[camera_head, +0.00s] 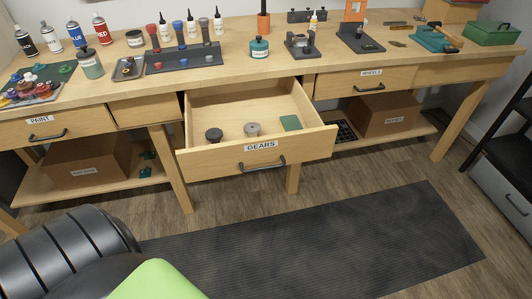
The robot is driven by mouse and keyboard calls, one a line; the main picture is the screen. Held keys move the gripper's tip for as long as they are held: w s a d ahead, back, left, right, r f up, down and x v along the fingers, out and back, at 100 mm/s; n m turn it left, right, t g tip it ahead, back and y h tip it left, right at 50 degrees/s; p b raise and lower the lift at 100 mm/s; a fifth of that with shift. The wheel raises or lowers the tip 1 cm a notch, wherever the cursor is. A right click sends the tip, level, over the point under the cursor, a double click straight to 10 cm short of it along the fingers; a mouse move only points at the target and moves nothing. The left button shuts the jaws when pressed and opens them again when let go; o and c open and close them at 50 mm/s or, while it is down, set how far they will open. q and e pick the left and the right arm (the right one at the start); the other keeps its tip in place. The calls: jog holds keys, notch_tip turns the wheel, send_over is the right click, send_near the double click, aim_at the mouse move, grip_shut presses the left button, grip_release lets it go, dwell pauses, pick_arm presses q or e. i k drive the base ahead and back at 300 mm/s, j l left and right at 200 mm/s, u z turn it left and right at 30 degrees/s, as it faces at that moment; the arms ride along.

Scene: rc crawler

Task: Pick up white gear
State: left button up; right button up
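The open drawer labelled GEARS (225,168) is pulled out from the workbench. Inside it, a light grey gear (252,129), the palest one there, lies near the middle. A black gear (214,134) lies to its left, and a flat green piece (290,123) lies to its right. The three are apart from each other. Neither of my grippers shows in the head view.
The workbench top (240,78) above the drawer carries bottles, a dark tool tray (185,60) and small fixtures. A closed WHEELS drawer (365,82) is at right. Cardboard boxes (87,165) stand on the lower shelf. A dark mat (320,245) lies clear in front.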

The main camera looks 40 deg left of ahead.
aim_at(28, 76)
jog(key=u, duration=2.6)
jog(key=z, duration=0.2)
jog(key=i+j+z, duration=0.2)
jog(key=z, duration=0.2)
jog(key=i+j+z, duration=0.2)
jog(key=j+z, duration=0.25)
jog(key=i+j+z, duration=0.1)
jog(key=j+z, duration=0.3)
jog(key=i+j+z, duration=0.1)
jog(key=j+z, duration=0.3)
jog(key=l, duration=0.1)
